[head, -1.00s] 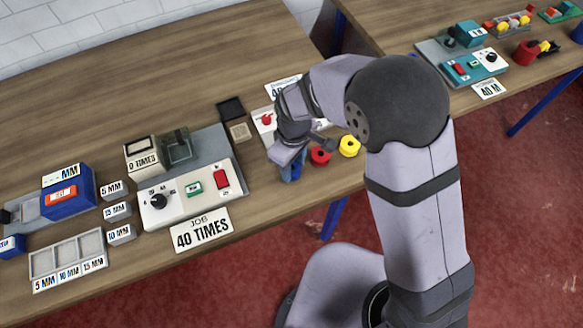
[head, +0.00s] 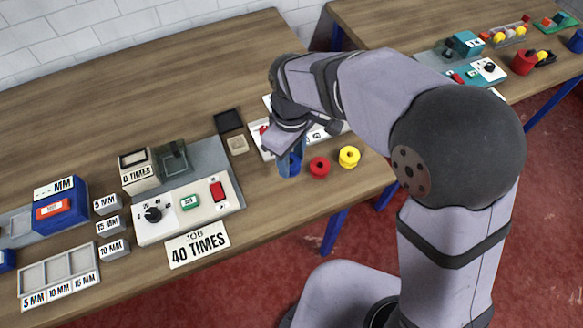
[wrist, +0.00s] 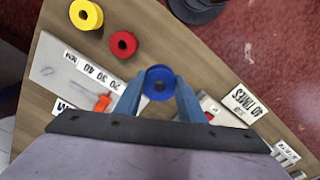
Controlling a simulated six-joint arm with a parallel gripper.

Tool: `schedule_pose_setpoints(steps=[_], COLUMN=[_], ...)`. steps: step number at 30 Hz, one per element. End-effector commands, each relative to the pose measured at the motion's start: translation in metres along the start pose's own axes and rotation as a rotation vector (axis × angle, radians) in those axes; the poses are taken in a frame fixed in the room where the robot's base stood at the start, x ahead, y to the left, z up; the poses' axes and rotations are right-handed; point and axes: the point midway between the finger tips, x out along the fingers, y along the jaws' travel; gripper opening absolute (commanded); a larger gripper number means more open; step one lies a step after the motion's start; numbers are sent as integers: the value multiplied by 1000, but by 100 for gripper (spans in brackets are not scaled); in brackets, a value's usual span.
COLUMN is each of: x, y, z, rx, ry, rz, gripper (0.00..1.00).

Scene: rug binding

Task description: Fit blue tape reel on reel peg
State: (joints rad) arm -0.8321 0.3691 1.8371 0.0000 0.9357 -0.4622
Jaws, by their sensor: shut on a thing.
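The blue tape reel (wrist: 160,71) is between the two blue fingers of my gripper (wrist: 159,84) in the wrist view, with its round hole facing the camera. In the head view my gripper (head: 289,164) points down just left of the red reel, above the table's front part. There the blue reel is hard to tell from the blue fingers. A white plate (wrist: 62,78) marked 20 30 40 MM lies beside the reel in the wrist view. My arm covers much of that station in the head view. I cannot make out the reel peg.
A red reel (head: 319,166) and a yellow reel (head: 349,157) stand on the table near its right front edge. To the left are a control box (head: 188,212) with a dial and a 40 TIMES card (head: 197,244). A small black tray (head: 228,120) lies behind.

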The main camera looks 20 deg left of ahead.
Motion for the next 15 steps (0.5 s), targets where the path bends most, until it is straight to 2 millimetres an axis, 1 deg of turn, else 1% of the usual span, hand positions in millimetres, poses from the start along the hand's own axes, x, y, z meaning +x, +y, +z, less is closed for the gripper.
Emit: schedule_pose_setpoints(steps=[3,9,12,15], x=[-8,-12,-15,-20], y=[0,3,10,22], z=[0,-2,-8,-17], rx=[0,1,1,2], ry=[2,0,-1,1], rz=[1,0,0,0], gripper=[14,14,14,14])
